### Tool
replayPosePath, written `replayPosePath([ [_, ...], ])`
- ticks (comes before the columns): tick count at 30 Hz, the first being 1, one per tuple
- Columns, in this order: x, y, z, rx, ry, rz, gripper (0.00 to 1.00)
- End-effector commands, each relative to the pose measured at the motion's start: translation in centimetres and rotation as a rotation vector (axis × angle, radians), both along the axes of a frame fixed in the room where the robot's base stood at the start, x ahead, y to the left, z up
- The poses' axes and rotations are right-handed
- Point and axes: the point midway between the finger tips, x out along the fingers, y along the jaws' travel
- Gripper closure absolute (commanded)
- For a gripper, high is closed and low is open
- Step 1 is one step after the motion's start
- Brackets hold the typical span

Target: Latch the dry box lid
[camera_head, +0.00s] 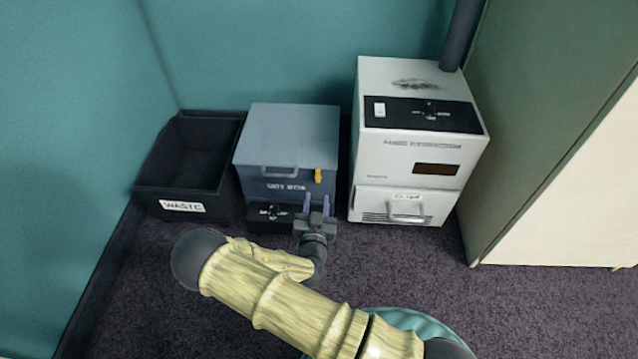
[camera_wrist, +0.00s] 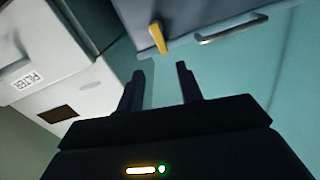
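The dry box (camera_head: 285,190) is a blue-grey box on the floor against the back wall, its lid (camera_head: 290,130) down flat as far as I can tell. A grey handle (camera_head: 279,172) is on its front. A small yellow latch (camera_head: 318,176) is at the right of the front; it also shows in the wrist view (camera_wrist: 158,38). My gripper (camera_head: 317,203) is in front of the box's lower right, below the latch. In the wrist view its two fingers (camera_wrist: 160,88) are apart with nothing between them, and the latch is beyond the fingertips.
A black waste bin (camera_head: 182,207) stands open to the left of the box. A white fume extractor (camera_head: 415,168) with a filter drawer (camera_head: 405,206) stands close on the right, with a dark pipe (camera_head: 461,35) rising behind. A panel (camera_head: 560,140) is further right.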

Motion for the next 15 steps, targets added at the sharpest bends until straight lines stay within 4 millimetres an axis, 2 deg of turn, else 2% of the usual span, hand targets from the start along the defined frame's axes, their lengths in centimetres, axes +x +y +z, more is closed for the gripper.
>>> replayPosePath([
  [9,5.7,-0.3,-0.4,0.002,-0.003,-0.002,0.64],
  [15,8.2,-0.3,-0.2,0.002,-0.001,0.0,0.64],
])
